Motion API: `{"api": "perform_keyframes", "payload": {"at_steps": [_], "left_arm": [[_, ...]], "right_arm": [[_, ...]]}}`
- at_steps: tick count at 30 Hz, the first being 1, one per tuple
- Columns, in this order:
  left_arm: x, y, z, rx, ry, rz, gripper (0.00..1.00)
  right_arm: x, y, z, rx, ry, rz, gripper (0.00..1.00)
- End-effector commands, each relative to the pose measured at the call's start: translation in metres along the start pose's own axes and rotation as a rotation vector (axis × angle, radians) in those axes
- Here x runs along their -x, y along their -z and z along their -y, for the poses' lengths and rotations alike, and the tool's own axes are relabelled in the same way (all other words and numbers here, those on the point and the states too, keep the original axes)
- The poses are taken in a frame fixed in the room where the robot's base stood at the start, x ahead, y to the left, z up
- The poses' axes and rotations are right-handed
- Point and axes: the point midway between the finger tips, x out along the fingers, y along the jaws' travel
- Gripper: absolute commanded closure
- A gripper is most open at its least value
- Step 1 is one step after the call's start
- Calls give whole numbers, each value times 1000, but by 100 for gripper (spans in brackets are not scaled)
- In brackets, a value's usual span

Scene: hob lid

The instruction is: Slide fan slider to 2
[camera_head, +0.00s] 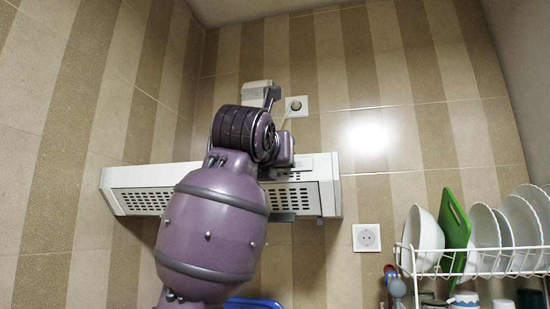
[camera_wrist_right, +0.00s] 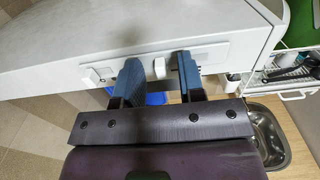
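The white range hood (camera_head: 135,190) is on the back wall, partly hidden by my purple right arm in the head view. The right wrist view shows the hood's front (camera_wrist_right: 60,50) with a narrow control strip along it. A small white slider knob (camera_wrist_right: 159,68) sits on this strip, and a second white knob (camera_wrist_right: 88,76) sits further left on it. My right gripper (camera_wrist_right: 160,82) is open, with one blue finger on each side of the first knob and visible gaps between. Contact is not evident. Any position marks are too small to read. My left gripper is not in view.
A dish rack (camera_head: 480,262) with white plates and a green board is at the right. A wall socket (camera_head: 366,237) is beside the hood. The right wrist view shows a sink (camera_wrist_right: 268,135) below.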

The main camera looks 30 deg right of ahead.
Motion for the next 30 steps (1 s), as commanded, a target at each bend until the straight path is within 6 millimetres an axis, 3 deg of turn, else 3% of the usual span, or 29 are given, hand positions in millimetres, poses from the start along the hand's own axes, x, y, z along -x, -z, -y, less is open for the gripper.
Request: {"api": "perform_keyframes", "payload": {"at_steps": [8, 15, 24, 30], "left_arm": [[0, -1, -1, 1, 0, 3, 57], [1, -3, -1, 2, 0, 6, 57], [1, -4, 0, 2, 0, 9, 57], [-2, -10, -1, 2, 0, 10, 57]], "right_arm": [[-1, 0, 0, 0, 0, 0, 64], [-1, 0, 0, -1, 0, 0, 99], [-1, 0, 1, -1, 0, 1, 100], [0, 0, 23, -5, 0, 2, 100]]}}
